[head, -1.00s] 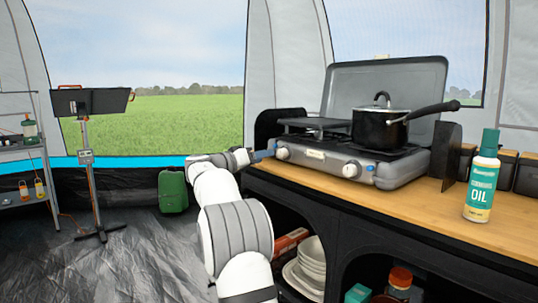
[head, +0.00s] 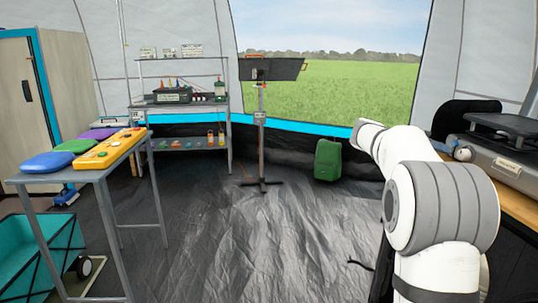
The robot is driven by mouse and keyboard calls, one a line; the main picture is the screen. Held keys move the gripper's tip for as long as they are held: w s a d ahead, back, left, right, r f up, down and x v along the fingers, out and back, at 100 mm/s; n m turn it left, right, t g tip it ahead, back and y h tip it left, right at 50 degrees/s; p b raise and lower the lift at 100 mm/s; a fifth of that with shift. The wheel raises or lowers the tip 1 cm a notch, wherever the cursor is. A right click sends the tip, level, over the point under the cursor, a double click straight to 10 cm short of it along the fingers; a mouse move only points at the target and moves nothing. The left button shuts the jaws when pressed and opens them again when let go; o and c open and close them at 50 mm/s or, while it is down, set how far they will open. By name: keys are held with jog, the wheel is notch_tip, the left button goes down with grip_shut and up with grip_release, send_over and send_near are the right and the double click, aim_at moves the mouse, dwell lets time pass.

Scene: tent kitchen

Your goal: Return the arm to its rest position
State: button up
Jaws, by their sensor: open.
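My white and grey arm (head: 440,205) rises at the right of the head view, bent at a large grey-banded joint. Its upper part leans left and away from me. My gripper (head: 451,146) shows only as a small part beyond the arm, close to the front left corner of the camping stove (head: 500,150). It is open, and I see nothing held in it. Most of the gripper is hidden by the arm. I cannot tell whether it touches the stove.
The wooden counter (head: 519,205) is at the right edge. A green canister (head: 328,160) stands on the floor beside a stand (head: 262,130). A table (head: 95,172) with coloured cases and a teal cart (head: 38,258) are at left. The middle floor (head: 220,235) is clear.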

jog(key=s+a+r+n+y+p, duration=0.3)
jog(key=s+a+y+p, duration=0.2)
jog(key=s+a+p, duration=0.4)
jog(key=s+a+r+n+y+p, duration=0.2)
jog(key=s+a+r+y+p, duration=0.1)
jog(key=s+a+p, duration=0.7)
jog(key=s+a+r+n+y+p, duration=0.3)
jog(key=s+a+y+p, duration=0.3)
jog(key=s+a+p, duration=0.4)
jog(key=s+p, duration=0.1)
jog(key=s, duration=0.3)
jog(key=shift+s+a+r+n+t+y, duration=0.2)
jog(key=shift+a+r+n+t+y, duration=0.05)
jog(key=shift+r+n+t+y, duration=0.1)
